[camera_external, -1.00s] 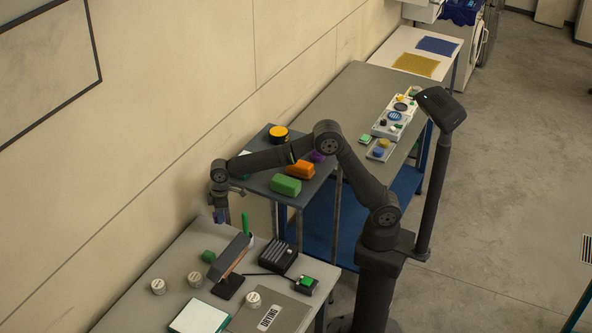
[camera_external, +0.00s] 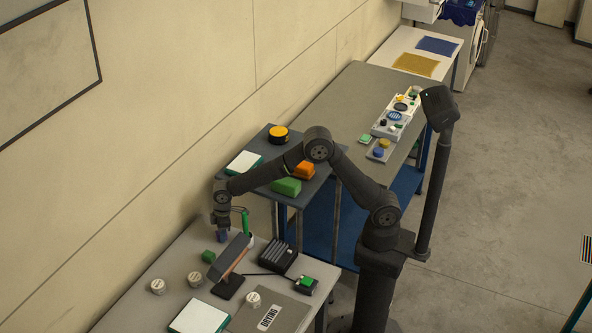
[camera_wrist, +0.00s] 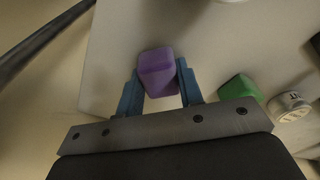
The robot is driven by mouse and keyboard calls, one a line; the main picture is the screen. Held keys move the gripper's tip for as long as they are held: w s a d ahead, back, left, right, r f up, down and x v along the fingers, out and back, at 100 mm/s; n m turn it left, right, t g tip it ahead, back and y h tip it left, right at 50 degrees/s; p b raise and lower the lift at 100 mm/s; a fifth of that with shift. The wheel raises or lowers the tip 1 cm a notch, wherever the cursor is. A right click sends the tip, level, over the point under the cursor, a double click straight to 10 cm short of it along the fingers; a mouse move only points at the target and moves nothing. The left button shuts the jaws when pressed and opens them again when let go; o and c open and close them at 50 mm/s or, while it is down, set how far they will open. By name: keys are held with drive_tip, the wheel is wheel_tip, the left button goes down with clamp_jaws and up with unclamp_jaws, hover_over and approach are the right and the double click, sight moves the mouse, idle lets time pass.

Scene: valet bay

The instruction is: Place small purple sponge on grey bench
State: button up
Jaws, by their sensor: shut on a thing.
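The small purple sponge (camera_wrist: 157,70) is a block between the two blue fingers of my gripper (camera_wrist: 159,86) in the wrist view. The gripper is shut on it. In the external view my gripper (camera_external: 222,236) points down over the back left part of the near grey bench (camera_external: 150,262). The bench top (camera_wrist: 205,38) shows behind the sponge in the wrist view, with its edge to the left. I cannot tell whether the sponge touches the top.
A green block (camera_external: 208,257) and a round white tin (camera_external: 157,286) stand near the gripper. The wall is close on the left. A dark side table (camera_external: 275,150) holds green and orange blocks.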

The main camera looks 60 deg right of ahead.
drive_tip(key=o, duration=0.9)
drive_tip(key=shift+f, duration=0.15)
drive_tip(key=shift+o, duration=0.2)
wheel_tip(320, 180, up, 12)
drive_tip(key=s+d, duration=0.1)
drive_tip(key=f, duration=0.8)
drive_tip(key=w+a+f, duration=0.1)
drive_tip(key=f, duration=0.3)
drive_tip(key=shift+f, duration=0.2)
wheel_tip(320, 180, up, 3)
drive_tip(key=shift+r, duration=0.95)
